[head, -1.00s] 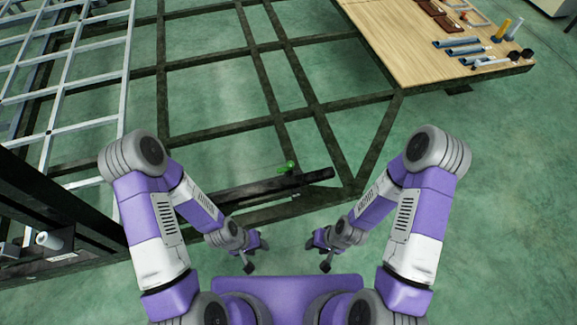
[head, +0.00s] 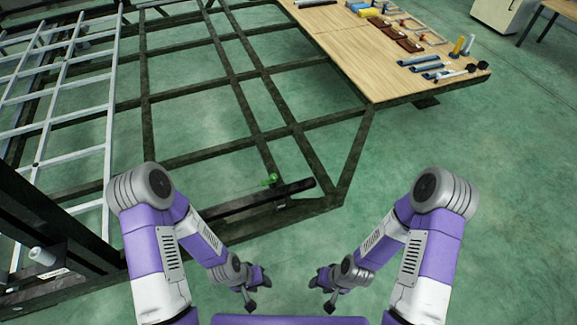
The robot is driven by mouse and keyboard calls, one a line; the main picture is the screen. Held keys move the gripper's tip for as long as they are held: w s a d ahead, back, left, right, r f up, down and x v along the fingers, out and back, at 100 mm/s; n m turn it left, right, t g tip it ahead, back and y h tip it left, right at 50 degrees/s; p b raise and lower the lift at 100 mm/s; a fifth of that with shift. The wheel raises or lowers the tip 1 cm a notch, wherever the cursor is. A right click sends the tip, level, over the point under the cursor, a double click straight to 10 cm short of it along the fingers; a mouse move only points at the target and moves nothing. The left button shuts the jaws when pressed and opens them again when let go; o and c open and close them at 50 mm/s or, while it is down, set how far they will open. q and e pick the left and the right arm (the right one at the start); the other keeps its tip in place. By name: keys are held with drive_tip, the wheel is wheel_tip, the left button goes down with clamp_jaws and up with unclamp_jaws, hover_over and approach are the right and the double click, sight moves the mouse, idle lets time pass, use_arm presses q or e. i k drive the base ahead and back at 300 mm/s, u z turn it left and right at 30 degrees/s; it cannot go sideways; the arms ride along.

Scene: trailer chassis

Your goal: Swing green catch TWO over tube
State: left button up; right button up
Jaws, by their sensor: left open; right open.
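A small green catch (head: 269,180) sits at the near part of the dark chassis frame, just behind a dark tube (head: 290,190). The tube lies along the near frame edge, its round end to the right. Whether the catch touches the tube is too small to tell. My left gripper (head: 252,300) is open and empty, in front of the frame and nearer to me than the catch. My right gripper (head: 329,300) is open and empty, to the right of the left one and also short of the frame.
A wooden table (head: 350,60) with several tubes and brown blocks stands at the back right. A pale ladder-like frame (head: 60,110) lies at the left. A dark post structure (head: 50,230) stands at the near left. Green floor (head: 450,140) is clear at the right.

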sight(273, 177)
drive_tip(key=u, duration=0.35)
drive_tip(key=i, duration=0.85)
drive_tip(key=u, duration=0.85)
